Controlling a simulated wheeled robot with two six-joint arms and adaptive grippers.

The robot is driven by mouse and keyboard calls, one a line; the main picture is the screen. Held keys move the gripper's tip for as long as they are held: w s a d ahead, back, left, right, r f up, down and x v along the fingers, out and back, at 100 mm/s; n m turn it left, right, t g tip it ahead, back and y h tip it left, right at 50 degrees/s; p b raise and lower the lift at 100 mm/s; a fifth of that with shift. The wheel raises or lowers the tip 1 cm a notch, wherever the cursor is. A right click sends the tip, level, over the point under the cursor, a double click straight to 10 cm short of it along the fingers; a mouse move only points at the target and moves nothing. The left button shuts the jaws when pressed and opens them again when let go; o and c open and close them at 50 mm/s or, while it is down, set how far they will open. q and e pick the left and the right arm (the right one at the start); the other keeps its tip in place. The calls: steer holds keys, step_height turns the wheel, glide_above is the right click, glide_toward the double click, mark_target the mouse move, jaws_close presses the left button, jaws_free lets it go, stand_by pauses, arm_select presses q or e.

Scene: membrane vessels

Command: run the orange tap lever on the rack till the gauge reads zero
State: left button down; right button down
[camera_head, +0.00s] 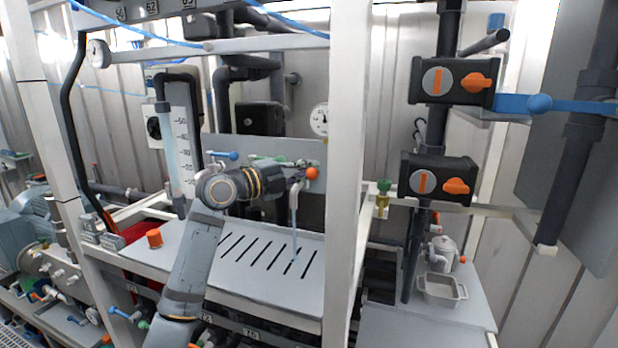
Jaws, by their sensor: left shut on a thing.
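The orange tap lever (312,173) shows its round orange knob on the rack, just left of the white upright post. My left gripper (298,178) reaches it from the left and is shut on it; the wrist and arm hide most of the fingers. Below it a grey spout (293,203) points down, and a thin pale-blue stream falls from it to the slotted tray (228,272). A round white gauge (319,119) sits above the lever, partly cut off by the post; its needle is too small to read. My right gripper is not in view.
A blue-handled tap (222,155) and a green one (278,160) sit left of the lever. The white post (347,180) stands close on the right. A second gauge (98,53) is at upper left. An orange cap (154,238) stands on the left ledge.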

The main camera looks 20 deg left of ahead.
arm_select(q)
steer(key=m+g+h+b, duration=0.1)
steer(key=a+m+g+h+b, duration=0.1)
steer(key=m+g+h+b, duration=0.1)
steer(key=g+h, duration=0.1)
steer(key=shift+s+a, duration=0.2)
steer(key=shift+s, duration=0.1)
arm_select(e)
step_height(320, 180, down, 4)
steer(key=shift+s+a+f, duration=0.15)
arm_select(q)
steer(key=shift+m, duration=0.3)
steer(key=c, duration=1.5)
jaws_free()
steer(key=shift+o, duration=0.2)
steer(key=v, duration=0.8)
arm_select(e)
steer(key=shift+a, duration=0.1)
arm_select(q)
steer(key=shift+f, duration=0.1)
